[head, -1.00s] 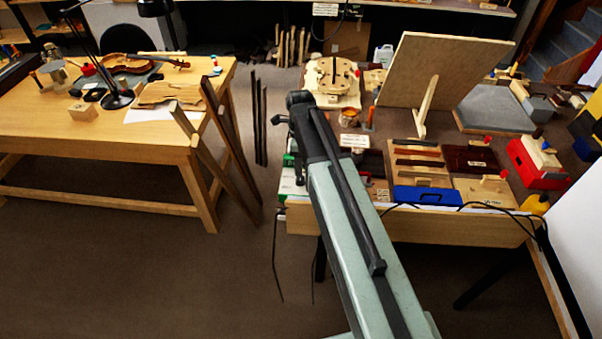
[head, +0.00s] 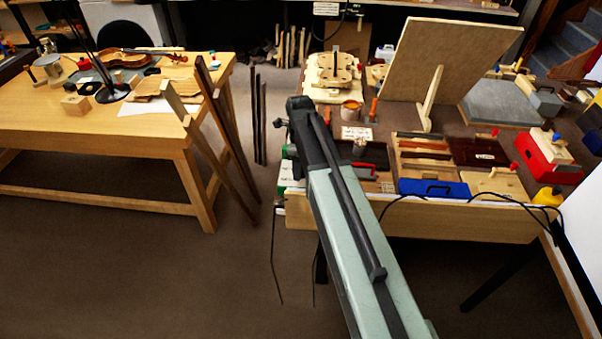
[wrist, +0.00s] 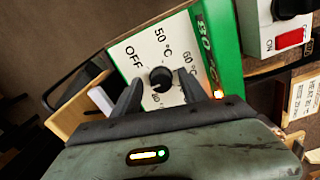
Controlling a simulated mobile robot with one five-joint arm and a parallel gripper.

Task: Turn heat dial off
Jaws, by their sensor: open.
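The heat dial (wrist: 161,79) is a round black knob on a white panel (wrist: 140,62) marked OFF, 50 °C and 60 °C, with another mark partly hidden. The panel sits on a green box (wrist: 220,50), which shows as a small green patch beside my arm in the head view (head: 289,172). My gripper (wrist: 160,80) is open, its dark fingers on either side of the knob in the wrist view. I cannot tell whether they touch it. An orange light (wrist: 219,94) shows by the right finger. In the head view my arm hides the dial.
A grey box with a black knob and red switch (wrist: 291,38) stands at the upper right in the wrist view. In the head view, a blue case (head: 433,189), a wooden panel (head: 450,70) and a red box (head: 545,160) crowd the bench. Floor is open at lower left.

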